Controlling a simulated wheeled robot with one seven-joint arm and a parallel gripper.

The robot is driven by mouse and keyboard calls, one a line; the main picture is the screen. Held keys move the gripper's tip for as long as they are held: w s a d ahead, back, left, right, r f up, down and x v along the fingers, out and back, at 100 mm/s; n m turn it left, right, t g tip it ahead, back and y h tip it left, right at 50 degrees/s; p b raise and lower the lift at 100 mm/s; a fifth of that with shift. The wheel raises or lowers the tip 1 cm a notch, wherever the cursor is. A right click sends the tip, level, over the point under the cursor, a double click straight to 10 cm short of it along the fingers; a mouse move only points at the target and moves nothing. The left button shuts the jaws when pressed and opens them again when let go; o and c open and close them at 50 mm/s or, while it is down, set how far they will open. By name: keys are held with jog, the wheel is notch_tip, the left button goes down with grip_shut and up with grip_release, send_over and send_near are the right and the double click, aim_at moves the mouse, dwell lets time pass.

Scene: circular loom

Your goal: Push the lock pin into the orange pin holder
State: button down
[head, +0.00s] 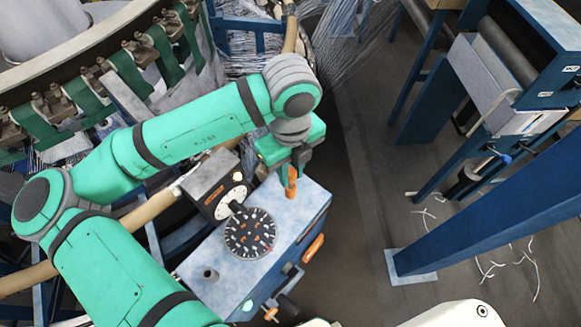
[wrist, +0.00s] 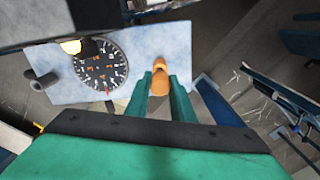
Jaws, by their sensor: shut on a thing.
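My gripper (head: 291,170) points down at the far right corner of the pale blue-grey box top (head: 290,210). It is shut on an upright orange piece (head: 291,188). In the wrist view, this rounded orange piece (wrist: 160,80) sits between the two green fingers, over or at the box's edge. I cannot tell whether it is the lock pin, the orange pin holder or both together; the fingers hide part of it. A second, elongated orange part (head: 312,248) is on the box's right side.
A black dial (head: 250,233) with orange marks lies on the box top, left of my gripper. A dark gauge block (head: 218,187) stands behind it, and a short grey peg (head: 210,274) stands at the near left. A blue beam (head: 490,220) stands to the right across open floor.

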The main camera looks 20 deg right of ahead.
jog(key=shift+f, duration=1.15)
jog(key=c, duration=1.5)
grip_release()
jog(key=shift+o, duration=0.2)
notch_tip(320, 180, up, 10)
jog(key=shift+r, duration=0.2)
jog(key=shift+w+r, duration=0.15)
